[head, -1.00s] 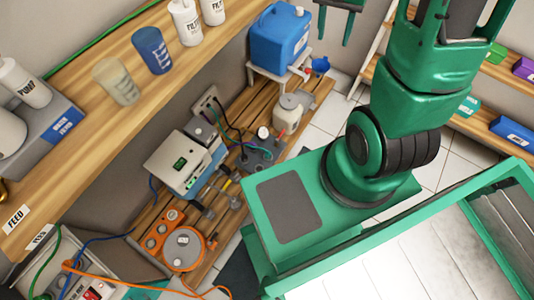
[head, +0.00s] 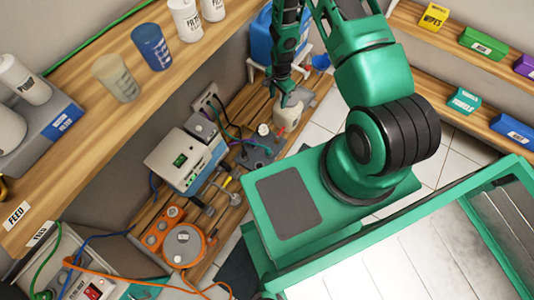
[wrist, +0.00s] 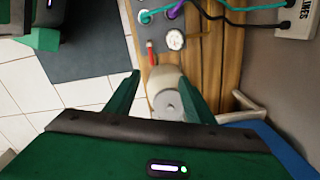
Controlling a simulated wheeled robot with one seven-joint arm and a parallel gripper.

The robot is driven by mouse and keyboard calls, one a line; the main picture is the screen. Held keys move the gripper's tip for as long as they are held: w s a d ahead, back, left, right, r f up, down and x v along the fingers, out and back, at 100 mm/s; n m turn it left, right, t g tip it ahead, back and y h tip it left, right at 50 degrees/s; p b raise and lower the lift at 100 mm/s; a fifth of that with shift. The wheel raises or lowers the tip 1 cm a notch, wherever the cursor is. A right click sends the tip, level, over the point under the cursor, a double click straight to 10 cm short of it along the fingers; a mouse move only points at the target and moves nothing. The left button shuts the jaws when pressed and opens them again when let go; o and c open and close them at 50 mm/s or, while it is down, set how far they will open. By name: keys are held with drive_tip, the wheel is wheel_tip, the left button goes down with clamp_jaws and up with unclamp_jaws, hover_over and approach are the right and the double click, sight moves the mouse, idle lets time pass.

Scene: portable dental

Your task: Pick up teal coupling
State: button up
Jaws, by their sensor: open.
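A small teal ring-shaped fitting (wrist: 146,17), which looks like the teal coupling, sits at a hose end on the grey plate (wrist: 186,65) near the top of the wrist view. A purple fitting (wrist: 175,12) is beside it. In the head view the plate (head: 262,155) shows with its hoses, but the teal fitting is too small to make out surely. My gripper (wrist: 160,76) is open and empty, its fingers spread over a cream jug (wrist: 165,82) with a grey cap. In the head view my gripper (head: 289,96) is at the jug, whose contact with the fingers I cannot tell.
A white knob (wrist: 175,40) and a red-tipped part (wrist: 151,52) stand on the plate. A power strip (wrist: 297,18) is on the wall. A blue container (head: 262,38) is close behind my gripper. A white-and-blue device (head: 185,160) and an orange unit (head: 180,240) occupy the bench.

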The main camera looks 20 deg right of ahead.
sight(268, 150)
drive_tip(key=s+a+f+m, duration=0.1)
drive_tip(key=s+a+f, duration=0.1)
drive_tip(key=f, duration=0.4)
drive_tip(key=s+a+f+m, duration=0.1)
drive_tip(key=s+a+f, duration=0.2)
drive_tip(key=f, duration=0.3)
drive_tip(key=s+a+f+m+y, duration=0.1)
drive_tip(key=s+a+f, duration=0.1)
drive_tip(key=f, duration=0.5)
drive_tip(key=shift+s+a+f, duration=0.1)
drive_tip(key=shift+s+a, duration=0.1)
drive_tip(key=shift+s, duration=0.7)
drive_tip(key=f, duration=0.5)
drive_tip(key=shift+a+f, duration=0.15)
drive_tip(key=shift+a, duration=0.1)
drive_tip(key=shift+s+a+f, duration=0.1)
drive_tip(key=shift+s+f, duration=0.05)
drive_tip(key=shift+f, duration=1.1)
drive_tip(key=shift+s+a+f, duration=0.1)
drive_tip(key=shift+f, duration=1.15)
drive_tip(key=shift+c, duration=0.7)
drive_tip(key=c, duration=1)
